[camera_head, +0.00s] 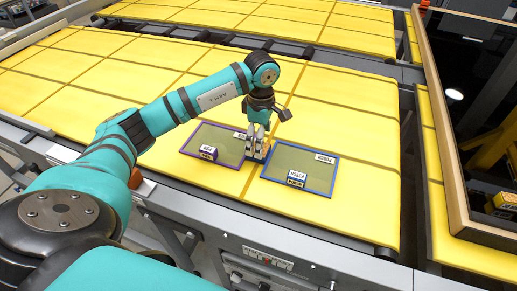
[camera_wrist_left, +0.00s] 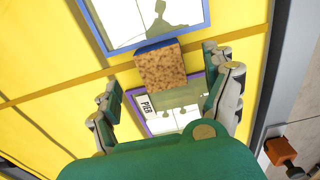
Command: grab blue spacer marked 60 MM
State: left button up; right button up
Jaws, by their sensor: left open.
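My left gripper (camera_head: 257,150) points down between the two framed trays on the yellow surface. In the left wrist view my left gripper (camera_wrist_left: 168,95) is open, with a finger on each side of a block (camera_wrist_left: 160,68). This block has a speckled brown face and a blue edge. Gaps show between it and both fingers. In the head view it is mostly hidden by the fingers. I cannot read 60 MM on either block. My right gripper is out of view.
A dark, wood-framed panel (camera_head: 447,130) stands at the right. The yellow surface behind the trays is clear.

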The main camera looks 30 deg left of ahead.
aim_at(267, 149)
pick_arm(q)
notch_tip(267, 149, down, 4)
jog(key=shift+s+a+r+p, duration=0.1)
jog(key=shift+a+r+p, duration=0.05)
jog(key=shift+p, duration=0.85)
jog(key=shift+f, duration=0.55)
jog(key=c, duration=1.4)
jog(key=shift+r, duration=0.1)
jog(key=shift+r, duration=0.1)
